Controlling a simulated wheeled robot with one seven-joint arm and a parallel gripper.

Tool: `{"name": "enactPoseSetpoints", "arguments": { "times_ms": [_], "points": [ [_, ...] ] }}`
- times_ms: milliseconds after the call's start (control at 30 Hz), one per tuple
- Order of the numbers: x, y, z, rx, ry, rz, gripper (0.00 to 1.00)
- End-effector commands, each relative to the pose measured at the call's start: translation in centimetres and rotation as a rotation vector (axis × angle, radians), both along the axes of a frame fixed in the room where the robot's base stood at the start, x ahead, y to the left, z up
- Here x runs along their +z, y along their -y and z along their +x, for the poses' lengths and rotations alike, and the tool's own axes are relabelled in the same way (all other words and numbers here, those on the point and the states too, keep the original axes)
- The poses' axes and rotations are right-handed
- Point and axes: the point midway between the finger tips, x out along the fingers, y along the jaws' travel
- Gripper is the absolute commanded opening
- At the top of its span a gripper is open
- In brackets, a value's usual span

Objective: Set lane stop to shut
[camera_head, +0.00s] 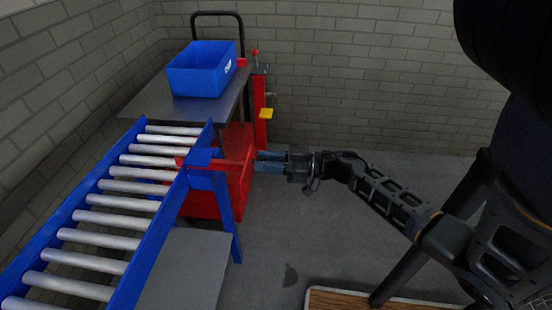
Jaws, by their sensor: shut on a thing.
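The blue-framed roller lane (114,201) runs from the lower left up to the steel table. What looks like the lane stop is a red bar (222,163) at the lane's right rail near its far end, by a blue bracket. My gripper (262,161) comes in from the right at about the height of the rail. Its fingers are closed at the outer end of the red bar. The exact contact is small and hard to make out against the red crate behind. I cannot tell from this view which setting the stop is in.
A blue bin (201,69) stands on the steel table (140,106). A red crate (236,193) is below, behind the lane's blue leg. A red post with a yellow piece (266,113) stands at the back. The grey floor right of the lane is mostly clear.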

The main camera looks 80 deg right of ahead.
Motion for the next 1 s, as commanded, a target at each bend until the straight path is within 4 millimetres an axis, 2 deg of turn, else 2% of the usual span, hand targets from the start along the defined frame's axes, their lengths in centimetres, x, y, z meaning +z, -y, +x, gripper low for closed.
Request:
{"name": "enactPoseSetpoints", "arguments": {
  "times_ms": [33,200,400,600,867,900,1000],
  "points": [
    [0.5,-0.2,1.1,0.005,0.001,0.002,0.00],
    [0.4,-0.4,4.1,0.003,0.001,0.003,0.00],
    [0.2,-0.5,6.9,0.000,0.001,0.001,0.00],
    [0.1,-0.6,7.9,-0.003,0.001,0.000,0.00],
    [0.1,-0.5,7.9,-0.004,0.002,0.001,0.00],
    [0.1,-0.5,7.9,-0.004,0.002,0.001,0.30],
    [0.1,-0.6,7.9,-0.003,0.001,0.001,0.39]
  ]
}}
